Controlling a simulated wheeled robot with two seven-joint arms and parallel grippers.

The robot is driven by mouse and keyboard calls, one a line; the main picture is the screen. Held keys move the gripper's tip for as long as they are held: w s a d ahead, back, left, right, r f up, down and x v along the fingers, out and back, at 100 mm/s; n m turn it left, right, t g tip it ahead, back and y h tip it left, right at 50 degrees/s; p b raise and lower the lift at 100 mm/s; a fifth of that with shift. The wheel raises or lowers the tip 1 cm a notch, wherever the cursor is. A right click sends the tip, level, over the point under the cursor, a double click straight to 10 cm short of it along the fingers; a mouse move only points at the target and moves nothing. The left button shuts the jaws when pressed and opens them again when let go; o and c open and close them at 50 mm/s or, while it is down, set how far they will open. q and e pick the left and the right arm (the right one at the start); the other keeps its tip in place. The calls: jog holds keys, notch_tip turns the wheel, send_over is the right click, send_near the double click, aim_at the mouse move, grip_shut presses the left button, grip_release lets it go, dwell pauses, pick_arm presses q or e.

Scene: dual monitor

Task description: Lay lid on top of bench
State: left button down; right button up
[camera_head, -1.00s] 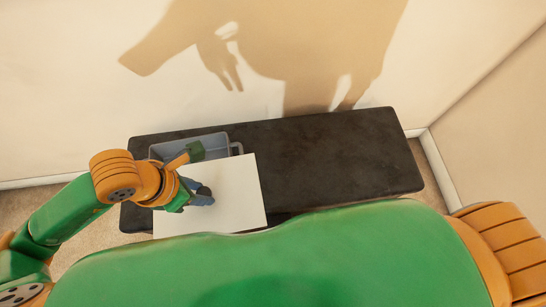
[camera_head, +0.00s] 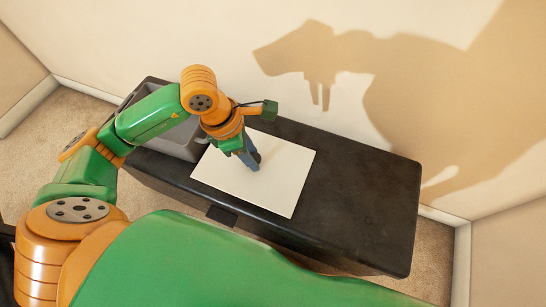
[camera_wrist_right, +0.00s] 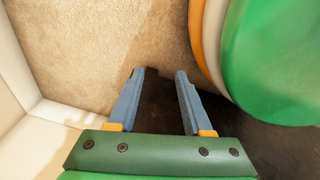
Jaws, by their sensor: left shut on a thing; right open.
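The lid (camera_head: 280,185) is a flat white panel in the head view. It appears over the left-middle part of the dark bench (camera_head: 365,205); I cannot tell whether it touches the bench top. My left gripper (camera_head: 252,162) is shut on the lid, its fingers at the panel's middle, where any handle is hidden. My right gripper (camera_wrist_right: 166,73) shows in the right wrist view, open and empty, with carpet and a dark surface below it.
A grey open bin (camera_head: 178,142) stands at the bench's left end, partly hidden by my left arm and close to the lid. The bench top right of the lid is clear. A pale wall (camera_head: 200,35) runs behind the bench.

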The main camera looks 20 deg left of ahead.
aim_at(273, 149)
pick_arm(q)
jog(key=w+d+f, duration=0.1)
jog(key=w+f, duration=0.1)
jog(key=w+d+f+b, duration=0.1)
jog(key=w+f, duration=0.1)
jog(key=w+d+f+b, duration=0.1)
jog(key=w+f, duration=0.1)
jog(key=f, duration=0.1)
jog(key=shift+d, duration=0.3)
jog(key=shift+f+b, duration=0.5)
jog(key=shift+f, duration=1.05)
jog(key=shift+c, duration=2.4)
grip_release()
pick_arm(e)
jog(key=w, duration=0.1)
jog(key=w+a+f, duration=0.1)
jog(key=shift+w+a+f, duration=0.25)
jog(key=shift+w+a, duration=0.15)
